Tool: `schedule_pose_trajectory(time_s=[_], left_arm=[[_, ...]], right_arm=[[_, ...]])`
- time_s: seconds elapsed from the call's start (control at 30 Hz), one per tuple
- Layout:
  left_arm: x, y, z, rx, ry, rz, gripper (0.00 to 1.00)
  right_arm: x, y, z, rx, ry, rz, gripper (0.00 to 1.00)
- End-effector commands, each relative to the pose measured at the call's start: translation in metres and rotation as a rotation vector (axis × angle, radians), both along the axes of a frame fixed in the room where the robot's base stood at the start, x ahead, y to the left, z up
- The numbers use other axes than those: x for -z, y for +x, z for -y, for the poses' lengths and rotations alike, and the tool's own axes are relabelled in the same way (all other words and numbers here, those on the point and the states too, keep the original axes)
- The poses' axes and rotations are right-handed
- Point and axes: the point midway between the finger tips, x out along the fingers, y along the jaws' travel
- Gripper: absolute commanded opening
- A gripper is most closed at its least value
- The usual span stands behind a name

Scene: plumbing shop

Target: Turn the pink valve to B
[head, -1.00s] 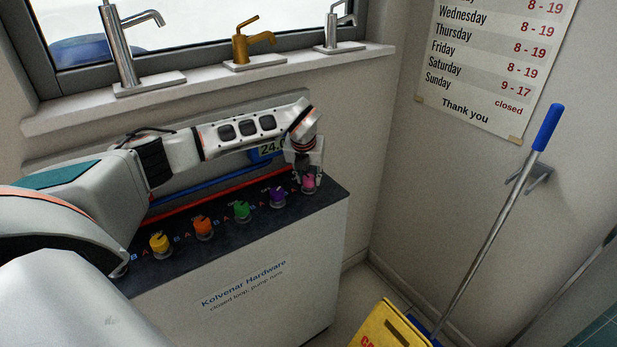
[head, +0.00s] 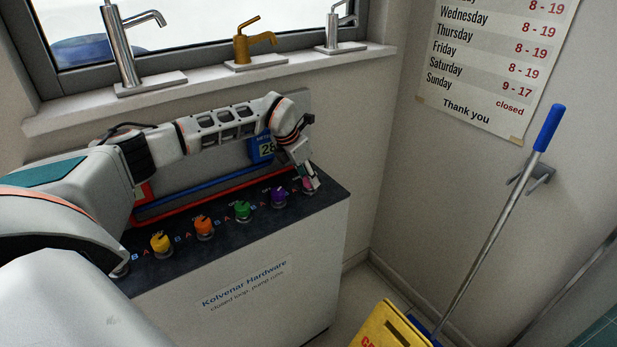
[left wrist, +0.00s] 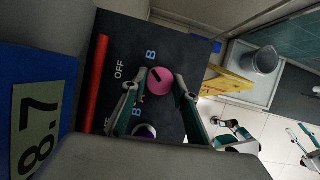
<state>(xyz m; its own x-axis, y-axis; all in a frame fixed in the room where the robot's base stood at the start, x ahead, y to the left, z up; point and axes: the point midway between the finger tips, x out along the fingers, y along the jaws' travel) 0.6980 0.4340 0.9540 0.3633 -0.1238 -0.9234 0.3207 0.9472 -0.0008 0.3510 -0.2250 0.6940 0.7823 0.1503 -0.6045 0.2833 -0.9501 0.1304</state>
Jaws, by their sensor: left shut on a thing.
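The pink valve (left wrist: 160,82) is a round knob with a dark mark on its top, at the right end of the dark panel. The mark lies on the side toward the printed OFF and B; I cannot tell its exact setting. My left gripper (left wrist: 160,98) is shut on the pink valve, one finger on each side. In the head view, the left gripper (head: 311,184) comes down tilted and hides most of the valve. My right gripper (left wrist: 270,138) appears at the right of the left wrist view, its fingers apart and empty over the floor.
The purple valve (head: 278,197) stands close to the left of the pink one, followed by green (head: 242,211), orange (head: 203,228) and yellow (head: 160,243) valves. A blue gauge (head: 262,149) and pipes are behind. A yellow floor sign (head: 385,326) stands on the floor to the right.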

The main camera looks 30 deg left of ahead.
Motion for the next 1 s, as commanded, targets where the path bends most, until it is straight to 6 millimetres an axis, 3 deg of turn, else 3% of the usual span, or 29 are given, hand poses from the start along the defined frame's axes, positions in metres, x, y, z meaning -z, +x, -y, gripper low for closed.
schedule_pose_trajectory(time_s=[0.4,1.0], left_arm=[[-0.0002,0.001,-0.0017,0.267,0.001,-0.001,0.07],[0.0001,0.0009,-0.0022,0.344,0.003,0.0,0.07]], right_arm=[[-0.0005,0.0005,-0.0021,0.005,0.006,0.0,0.4],[-0.0005,0.0004,-0.002,0.002,0.004,0.0,0.4]])
